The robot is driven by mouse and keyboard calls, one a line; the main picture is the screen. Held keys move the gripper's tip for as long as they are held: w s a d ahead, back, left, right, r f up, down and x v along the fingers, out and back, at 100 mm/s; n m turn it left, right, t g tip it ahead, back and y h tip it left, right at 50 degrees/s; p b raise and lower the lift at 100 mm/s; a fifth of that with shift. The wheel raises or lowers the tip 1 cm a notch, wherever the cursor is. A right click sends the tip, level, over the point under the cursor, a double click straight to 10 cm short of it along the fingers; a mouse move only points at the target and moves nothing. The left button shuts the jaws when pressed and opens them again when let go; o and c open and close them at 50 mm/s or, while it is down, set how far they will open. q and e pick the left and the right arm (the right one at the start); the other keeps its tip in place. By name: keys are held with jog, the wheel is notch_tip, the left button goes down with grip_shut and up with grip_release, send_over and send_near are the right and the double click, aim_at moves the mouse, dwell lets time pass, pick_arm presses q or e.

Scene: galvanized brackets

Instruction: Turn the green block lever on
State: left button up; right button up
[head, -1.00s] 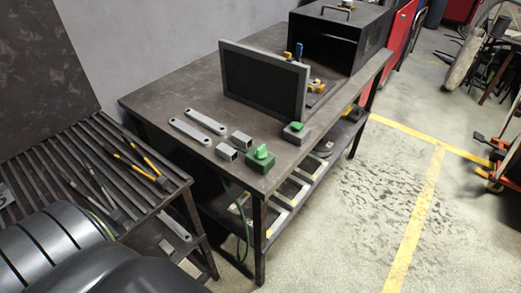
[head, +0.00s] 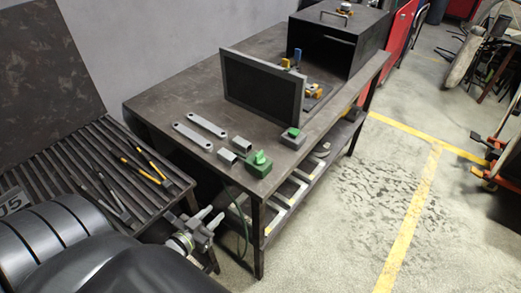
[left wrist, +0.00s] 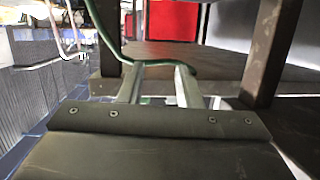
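The green block (head: 259,185) sits near the front corner of the dark table (head: 190,99), with a rounded green lever (head: 259,160) on top. Which way the lever is set is too small to tell. My left gripper (head: 213,216) is below and left of the block in the head view, beside the table's front edge and apart from the block. The green block is not recognisable there. My right gripper is not in view.
A grey block with a green top (head: 292,138), a small square tube (head: 241,144) and two flat grey bars (head: 207,125) lie near the lever. A dark upright panel (head: 262,92) stands behind. A green cable (left wrist: 102,28) hangs by the table leg (left wrist: 263,50).

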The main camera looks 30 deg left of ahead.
aim_at(256, 159)
pick_arm(q)
jog(key=w+d+r+m+t+h+p, duration=0.1)
jog(key=d+r+t+h, duration=0.2)
jog(key=r, duration=1)
jog(key=shift+y, duration=0.4)
jog(key=w+p, duration=0.1)
jog(key=w, duration=0.4)
jog(key=w+d+p, duration=0.1)
jog(key=w+p, duration=0.1)
jog(key=w, duration=0.4)
jog(key=w+d+p, duration=0.1)
jog(key=w, duration=0.4)
jog(key=shift+w, duration=0.15)
jog(key=shift+w+p, duration=0.3)
jog(key=shift+w, duration=0.2)
jog(key=shift+c, duration=0.4)
grip_shut()
